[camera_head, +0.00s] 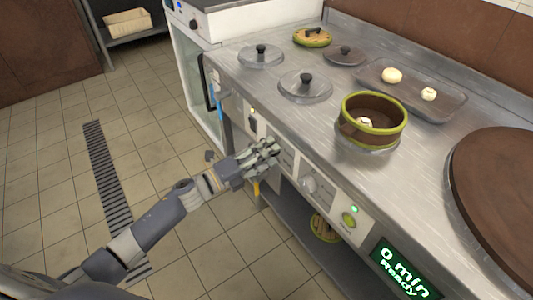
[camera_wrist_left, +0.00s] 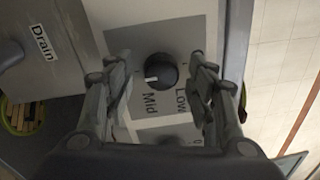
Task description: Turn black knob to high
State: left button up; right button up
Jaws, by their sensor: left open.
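The black knob (camera_wrist_left: 161,72) shows in the left wrist view on a grey and white panel. Its white mark is at its lower left side. The label "Mid" (camera_wrist_left: 150,103) is below it, and "Low" (camera_wrist_left: 181,102) is to the lower right; both are turned sideways. My left gripper (camera_wrist_left: 161,66) is open, with one finger on each side of the knob and gaps between. In the head view my left gripper (camera_head: 268,151) is at the counter's front panel and covers the knob there. My right gripper is not in view.
A brown and green steamer (camera_head: 374,120), lids (camera_head: 305,86) and a tray (camera_head: 440,106) with buns rest on the counter.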

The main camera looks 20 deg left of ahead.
pick_arm(q)
jog(key=shift+a, duration=0.1)
jog(key=v, duration=1.2)
